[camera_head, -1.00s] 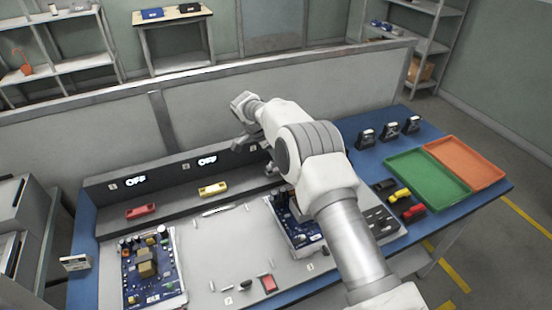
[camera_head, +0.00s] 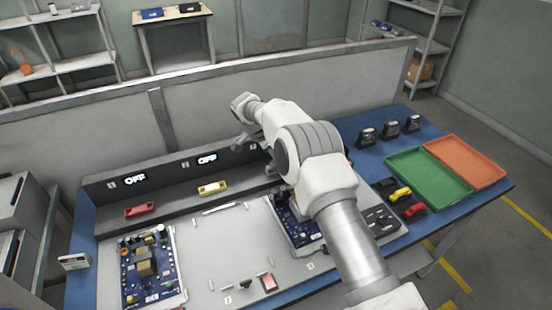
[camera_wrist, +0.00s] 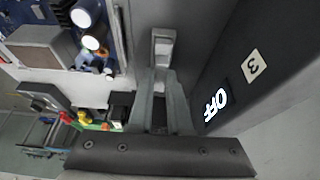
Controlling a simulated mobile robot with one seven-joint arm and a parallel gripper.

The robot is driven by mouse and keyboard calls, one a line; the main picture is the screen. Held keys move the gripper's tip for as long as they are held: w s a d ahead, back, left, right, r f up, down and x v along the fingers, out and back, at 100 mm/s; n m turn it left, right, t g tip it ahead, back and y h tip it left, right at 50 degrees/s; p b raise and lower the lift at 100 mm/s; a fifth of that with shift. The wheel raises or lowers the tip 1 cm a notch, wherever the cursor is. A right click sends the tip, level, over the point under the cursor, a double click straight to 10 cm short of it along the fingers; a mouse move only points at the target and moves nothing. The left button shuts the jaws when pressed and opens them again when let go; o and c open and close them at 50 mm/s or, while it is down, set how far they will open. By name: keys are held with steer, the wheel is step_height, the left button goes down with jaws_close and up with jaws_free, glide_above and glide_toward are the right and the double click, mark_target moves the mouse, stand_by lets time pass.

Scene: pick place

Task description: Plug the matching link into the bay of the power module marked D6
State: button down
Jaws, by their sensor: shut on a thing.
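In the wrist view my gripper (camera_wrist: 162,76) is shut on a grey link-like piece (camera_wrist: 163,44), which shows at the fingertips close to the dark ledge. Whether it is seated or held clear cannot be told. Beside it the panel carries a lit OFF sign (camera_wrist: 215,105) and a label 3. In the head view my arm hides the fingertips and that bay. A red link (camera_head: 140,210) and a yellow link (camera_head: 212,188) lie on the ledge below two other OFF signs (camera_head: 135,180). No D6 marking is legible.
Circuit boards lie at the left (camera_head: 130,285) and under my arm (camera_head: 291,225). Black, yellow and red pieces (camera_head: 414,210) sit at right, next to a green tray (camera_head: 428,176) and an orange tray (camera_head: 468,160). Three dark devices (camera_head: 390,131) stand behind. The bench middle is mostly clear.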

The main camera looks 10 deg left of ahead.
steer(key=shift+c, duration=0.6)
jaws_free()
steer(key=shift+r, duration=0.1)
stand_by(0.3)
steer(key=shift+r+p, duration=1.2)
steer(key=shift+r, duration=2.2)
